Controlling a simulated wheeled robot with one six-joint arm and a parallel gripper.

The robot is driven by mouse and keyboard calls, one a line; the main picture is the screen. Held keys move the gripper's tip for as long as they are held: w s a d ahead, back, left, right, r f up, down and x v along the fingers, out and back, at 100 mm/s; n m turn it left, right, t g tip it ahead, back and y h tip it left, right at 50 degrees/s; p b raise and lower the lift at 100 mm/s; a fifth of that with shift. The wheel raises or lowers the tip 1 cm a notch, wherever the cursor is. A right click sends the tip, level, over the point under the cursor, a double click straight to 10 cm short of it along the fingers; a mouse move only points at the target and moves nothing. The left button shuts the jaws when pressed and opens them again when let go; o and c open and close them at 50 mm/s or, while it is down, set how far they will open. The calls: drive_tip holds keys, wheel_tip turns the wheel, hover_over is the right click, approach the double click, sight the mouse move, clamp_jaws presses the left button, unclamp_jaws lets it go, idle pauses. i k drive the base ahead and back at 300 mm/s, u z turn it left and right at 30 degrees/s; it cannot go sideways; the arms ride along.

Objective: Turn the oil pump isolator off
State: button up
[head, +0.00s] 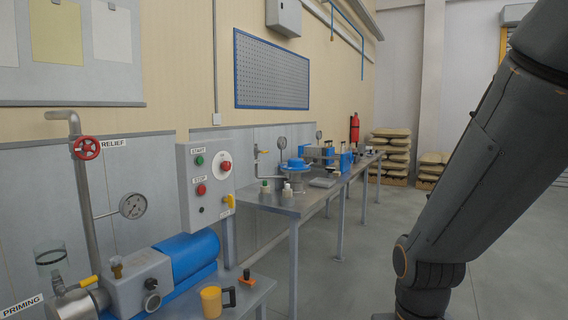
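A grey control box (206,185) stands at the left middle of the head view, behind the blue motor. It carries a green START button (199,160), a red STOP button (201,190), a round red knob on a pale disc (224,166) and a yellow part (229,201) at its lower right. I cannot tell for sure which of these is the oil pump isolator, or its position; the small labels are not readable. My gripper is out of view; only my dark arm shows at the right, well apart from the box.
A blue motor and pump (190,255) sit on a bench with a yellow mug (211,301) and an orange-handled item (247,278). A red RELIEF handwheel (87,148) and a gauge (132,206) are at left. A long metal workbench (270,202) runs back. The floor (330,280) is clear.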

sight(226, 165)
drive_tip(key=z, duration=0.35)
drive_tip(key=i, duration=1.1)
drive_tip(key=u, duration=0.55)
drive_tip(key=i, duration=1.1)
drive_tip(key=u, duration=0.7)
